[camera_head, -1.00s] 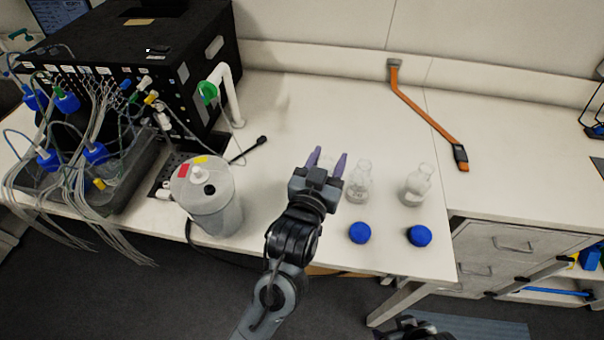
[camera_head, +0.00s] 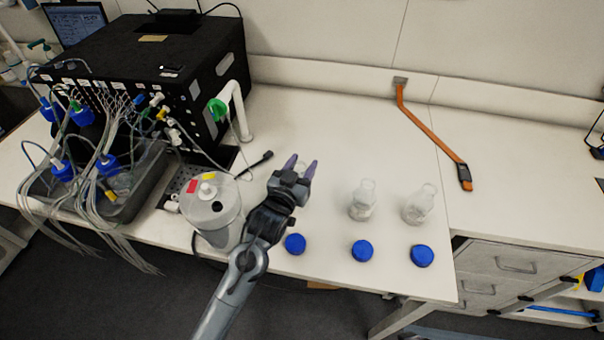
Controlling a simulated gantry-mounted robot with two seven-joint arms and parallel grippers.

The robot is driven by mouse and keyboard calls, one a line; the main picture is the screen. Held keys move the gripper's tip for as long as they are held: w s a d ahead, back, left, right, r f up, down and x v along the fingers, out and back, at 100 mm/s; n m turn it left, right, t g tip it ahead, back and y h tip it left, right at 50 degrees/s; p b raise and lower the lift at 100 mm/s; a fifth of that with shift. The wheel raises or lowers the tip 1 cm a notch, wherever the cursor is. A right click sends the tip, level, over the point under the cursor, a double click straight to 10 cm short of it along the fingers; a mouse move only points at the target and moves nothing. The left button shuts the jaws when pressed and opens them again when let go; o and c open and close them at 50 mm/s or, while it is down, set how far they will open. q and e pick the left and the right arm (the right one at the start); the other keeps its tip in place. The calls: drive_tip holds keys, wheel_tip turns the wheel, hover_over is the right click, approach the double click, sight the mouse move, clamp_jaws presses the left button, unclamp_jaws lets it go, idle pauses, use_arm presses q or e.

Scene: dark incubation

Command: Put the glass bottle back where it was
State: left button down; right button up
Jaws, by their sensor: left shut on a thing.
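My left gripper (camera_head: 301,167) is over the white bench with its purple fingers pointing toward the back. It is shut on a clear glass bottle (camera_head: 302,168); only a faint bit of it shows between the fingers, and the hand hides the rest. I cannot tell whether this bottle touches the bench. Two other clear glass bottles stand upright to the right, a nearer one (camera_head: 362,202) and a farther right one (camera_head: 420,206). Three blue caps lie in a row in front: left (camera_head: 295,243), middle (camera_head: 361,251) and right (camera_head: 422,256). My right gripper is out of view.
A lidded white container (camera_head: 212,212) stands close to the left of my left arm. A black instrument (camera_head: 150,70) and a tray with tubing (camera_head: 140,195) are farther left. An orange strap (camera_head: 430,133) lies at the back right. The bench behind the bottles is clear.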

use_arm(q)
wheel_tip(320, 180, down, 3)
drive_tip(key=shift+r+p, duration=0.15)
drive_tip(key=shift+p, duration=0.35)
drive_tip(key=shift+f, duration=0.65)
drive_tip(key=c, duration=1)
unclamp_jaws()
drive_tip(key=shift+f, duration=0.15)
drive_tip(key=o, duration=0.5)
